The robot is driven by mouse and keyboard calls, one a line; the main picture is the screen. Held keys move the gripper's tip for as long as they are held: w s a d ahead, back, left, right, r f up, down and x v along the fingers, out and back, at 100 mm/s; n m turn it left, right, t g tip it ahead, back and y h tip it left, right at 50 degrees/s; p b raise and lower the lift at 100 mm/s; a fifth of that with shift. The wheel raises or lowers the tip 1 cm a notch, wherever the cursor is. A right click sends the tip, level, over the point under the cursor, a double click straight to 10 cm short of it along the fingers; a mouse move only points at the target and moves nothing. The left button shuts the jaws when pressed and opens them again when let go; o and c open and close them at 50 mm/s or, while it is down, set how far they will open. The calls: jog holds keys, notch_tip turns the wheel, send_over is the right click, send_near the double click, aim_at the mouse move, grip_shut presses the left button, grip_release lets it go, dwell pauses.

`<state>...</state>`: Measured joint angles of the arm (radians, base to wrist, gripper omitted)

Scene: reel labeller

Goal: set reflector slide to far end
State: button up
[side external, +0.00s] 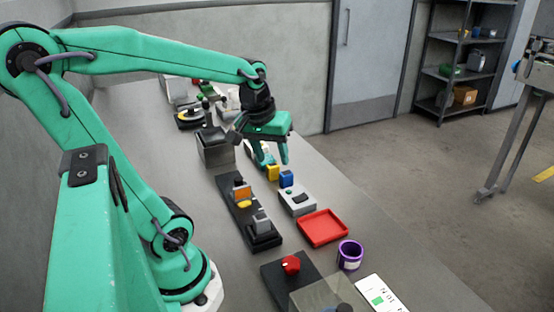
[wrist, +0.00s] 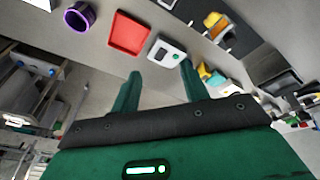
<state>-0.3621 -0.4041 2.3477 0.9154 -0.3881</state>
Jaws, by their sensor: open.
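A long black base (side external: 232,208), which looks like the slide's rail, lies on the bench at mid-picture in the side external view. An orange-yellow piece (side external: 243,196) stands on it toward its far part, and a grey block (side external: 262,222) stands at its near end. The orange piece also shows at the top right of the wrist view (wrist: 213,20). I cannot tell for sure which part is the reflector. My gripper (side external: 274,158) is open and empty, above the bench, beyond and right of the base. Its two fingers show apart in the wrist view (wrist: 159,80).
A white-grey box (side external: 297,201), a red tray (side external: 322,228) and a purple cup (side external: 349,254) stand right of the base. Yellow (side external: 273,172) and blue (side external: 287,178) blocks stand below my gripper. A dark grey bin (side external: 215,150) is behind the base.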

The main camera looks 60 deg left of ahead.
jog(key=a+f+n+g, duration=0.2)
jog(key=a+f+n, duration=0.3)
jog(key=a, duration=0.4)
jog(key=n+h, duration=0.1)
jog(key=n, duration=0.5)
send_near(238, 178)
jog(key=shift+w+d+f+g, duration=0.3)
jog(key=shift+w+d+g, duration=0.1)
jog(key=shift+w, duration=0.25)
jog(key=shift+s+a+f+n, duration=0.2)
jog(key=shift+a+f+n, duration=0.05)
jog(key=shift+a+n, duration=0.2)
jog(key=shift+f, duration=0.15)
jog(key=shift+f, duration=3.75)
jog(key=shift+c, duration=0.5)
grip_shut()
